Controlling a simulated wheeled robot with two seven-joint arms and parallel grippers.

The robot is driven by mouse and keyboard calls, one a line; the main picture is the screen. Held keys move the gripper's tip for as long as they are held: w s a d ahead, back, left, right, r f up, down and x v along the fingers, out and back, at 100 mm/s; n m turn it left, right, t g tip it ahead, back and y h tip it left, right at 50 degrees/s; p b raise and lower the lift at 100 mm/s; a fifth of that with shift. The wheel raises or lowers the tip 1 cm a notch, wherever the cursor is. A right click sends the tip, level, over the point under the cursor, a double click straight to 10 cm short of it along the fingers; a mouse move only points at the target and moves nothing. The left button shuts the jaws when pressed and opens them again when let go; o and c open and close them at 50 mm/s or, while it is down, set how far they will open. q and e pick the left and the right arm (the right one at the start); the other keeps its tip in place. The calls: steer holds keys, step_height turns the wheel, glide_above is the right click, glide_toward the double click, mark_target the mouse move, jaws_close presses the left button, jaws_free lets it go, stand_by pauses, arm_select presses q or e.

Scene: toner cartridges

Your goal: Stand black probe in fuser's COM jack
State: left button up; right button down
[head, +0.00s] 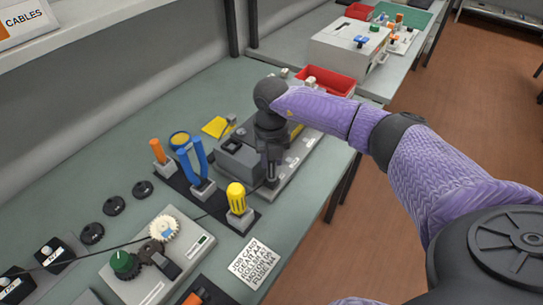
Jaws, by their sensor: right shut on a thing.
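My right arm reaches in from the right, and its gripper (271,172) points down over the front part of a long grey unit (293,163), which seems to be the fuser. The gripper is shut on a thin dark piece, seemingly the black probe (271,183). A thin black lead runs from there to the left across the bench. The gripper hides most of the probe, and I cannot tell whether its tip is in a jack. The COM jack cannot be made out. My left gripper is out of view.
A dark rack holds an orange-handled tool (158,151), blue pliers (191,160) and a yellow screwdriver (236,196) close left of the gripper. A gear unit (155,262), a printed card (251,262) and black discs (115,205) lie nearer. A red bin (326,82) stands behind.

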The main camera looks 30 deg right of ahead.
steer(key=shift+c, duration=1.9)
jaws_free()
steer(key=shift+r, duration=0.1)
step_height(320, 180, up, 10)
steer(key=shift+f+p, duration=0.1)
steer(key=shift+p, duration=0.9)
steer(key=shift+f, duration=0.1)
